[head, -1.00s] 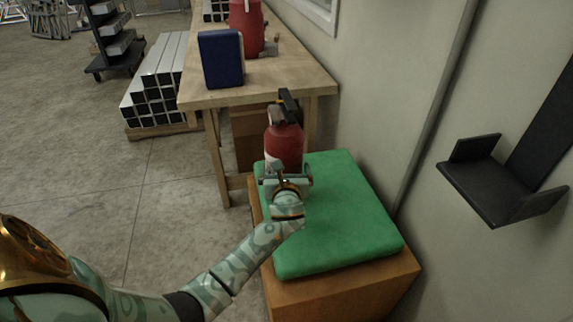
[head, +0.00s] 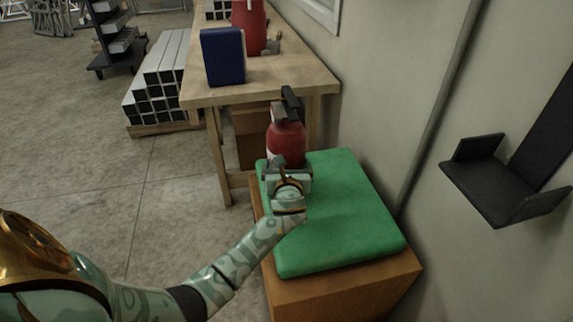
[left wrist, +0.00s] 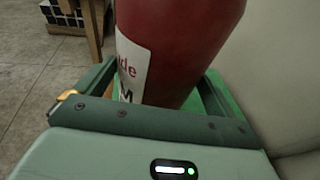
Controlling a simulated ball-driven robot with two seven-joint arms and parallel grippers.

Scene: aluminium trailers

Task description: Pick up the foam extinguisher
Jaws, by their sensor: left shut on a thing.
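The foam extinguisher (head: 287,140) is a red cylinder with a black handle on top and a white label. It stands about upright at the far left part of the green cushion (head: 345,215). My left gripper (head: 287,172) is shut on the lower part of its body. In the left wrist view the red body (left wrist: 180,40) and part of its label fill the space between the fingers (left wrist: 150,105). The extinguisher's bottom is hidden behind the gripper, so I cannot tell whether it touches the cushion. My right gripper is not in view.
The cushion lies on a wooden box (head: 345,285). Behind is a wooden workbench (head: 270,85) with a blue box (head: 222,57) and a red container (head: 250,25). A black wall bracket (head: 500,185) juts out at right. Metal tubes (head: 160,85) are stacked at left. Floor at left is clear.

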